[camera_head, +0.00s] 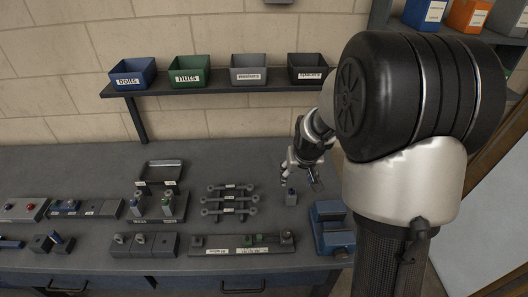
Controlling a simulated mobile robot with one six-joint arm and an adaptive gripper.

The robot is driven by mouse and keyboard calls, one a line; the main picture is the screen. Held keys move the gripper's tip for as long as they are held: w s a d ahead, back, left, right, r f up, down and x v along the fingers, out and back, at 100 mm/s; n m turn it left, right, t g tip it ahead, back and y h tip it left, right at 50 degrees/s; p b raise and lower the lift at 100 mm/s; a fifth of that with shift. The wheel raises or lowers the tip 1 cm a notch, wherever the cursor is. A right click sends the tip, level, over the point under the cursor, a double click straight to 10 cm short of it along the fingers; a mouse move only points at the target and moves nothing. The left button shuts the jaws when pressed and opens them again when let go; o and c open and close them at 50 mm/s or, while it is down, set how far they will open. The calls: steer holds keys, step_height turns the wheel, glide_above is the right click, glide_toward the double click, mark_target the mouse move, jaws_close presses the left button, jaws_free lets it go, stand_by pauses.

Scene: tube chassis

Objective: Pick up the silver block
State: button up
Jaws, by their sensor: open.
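I cannot tell whether a finger touches the block. My arm covers the area to the right.
A blue vise (332,229) stands close on the right. Link-shaped parts (230,200) lie to the left, and a long fixture (242,245) lies in front. A shelf with bins, including a grey bin (248,74), is behind. Bare bench (235,160) lies behind the links.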

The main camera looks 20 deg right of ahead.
mark_target(292, 192)
steer(key=b+x, duration=0.1)
steer(key=x, duration=0.3)
steer(key=b+x, duration=0.1)
steer(key=x, duration=0.4)
steer(key=b+x, duration=0.1)
steer(key=x, duration=0.4)
steer(key=shift+d+r, duration=0.1)
steer(key=shift+d, duration=0.25)
steer(key=x, duration=0.2)
steer(key=b+x, duration=0.1)
steer(key=x, duration=0.1)
steer(key=shift+s+a+f+b, duration=0.1)
steer(key=shift+a+f+b, duration=0.1)
steer(key=shift+f+b, duration=0.15)
steer(key=shift+d+f, duration=0.1)
steer(key=shift+f, duration=0.25)
steer(key=shift+r, duration=0.1)
steer(key=shift+c, duration=0.2)
jaws_close()
steer(key=shift+r, duration=0.15)
